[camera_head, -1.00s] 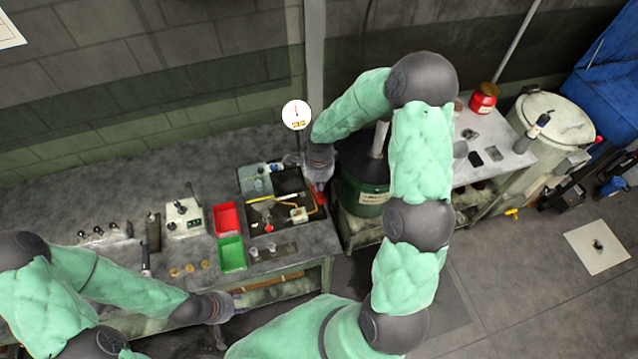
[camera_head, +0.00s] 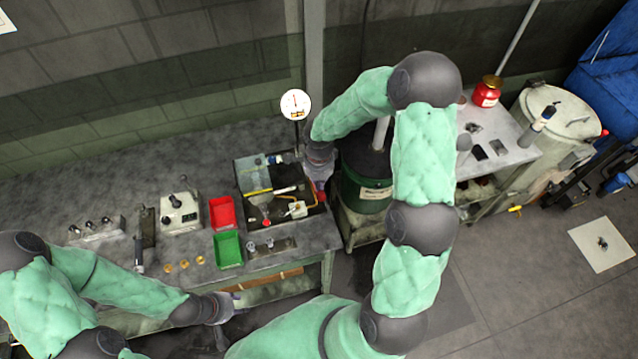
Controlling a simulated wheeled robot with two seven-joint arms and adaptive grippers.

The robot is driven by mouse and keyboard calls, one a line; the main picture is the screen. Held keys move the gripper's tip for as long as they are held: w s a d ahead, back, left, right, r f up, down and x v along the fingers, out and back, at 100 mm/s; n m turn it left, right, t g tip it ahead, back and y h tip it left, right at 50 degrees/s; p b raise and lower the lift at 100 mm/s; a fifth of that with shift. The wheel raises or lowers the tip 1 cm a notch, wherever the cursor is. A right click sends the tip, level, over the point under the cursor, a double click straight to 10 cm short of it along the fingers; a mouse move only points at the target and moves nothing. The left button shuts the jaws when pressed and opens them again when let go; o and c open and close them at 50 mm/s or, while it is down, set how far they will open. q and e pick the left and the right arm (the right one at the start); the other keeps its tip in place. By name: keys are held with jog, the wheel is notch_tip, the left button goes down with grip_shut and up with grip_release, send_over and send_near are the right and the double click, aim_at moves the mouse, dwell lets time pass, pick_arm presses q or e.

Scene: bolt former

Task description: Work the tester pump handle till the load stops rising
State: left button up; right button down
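The tester (camera_head: 240,178), an open dark tray with small fittings and a yellow strip, sits at the right end of the grey bench. Its round white dial (camera_head: 295,104) stands on a post behind it; the needle appears roughly upright, too small to read. My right gripper (camera_head: 319,188) points down at the tester's right edge, at a small red part that may be the pump handle. The wrist and fingers hide most of it, so I cannot tell whether they grip it. My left gripper (camera_head: 221,333) hangs low in front of the bench, away from the tester; its fingers are too small to judge.
A red bin (camera_head: 221,213) and a green bin (camera_head: 228,249) sit left of the tester. A white control box (camera_head: 180,212) stands further left. A green drum (camera_head: 366,190) is close beside my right wrist, with a side table (camera_head: 510,145) beyond.

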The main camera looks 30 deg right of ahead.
notch_tip(320, 180, down, 8)
jog(key=b, duration=0.8)
jog(key=shift+w+r, duration=0.15)
jog(key=shift+r, duration=0.1)
dwell(0.4)
jog(key=shift+r+p, duration=2.5)
jog(key=shift+r, duration=3.05)
jog(key=shift+f, duration=0.1)
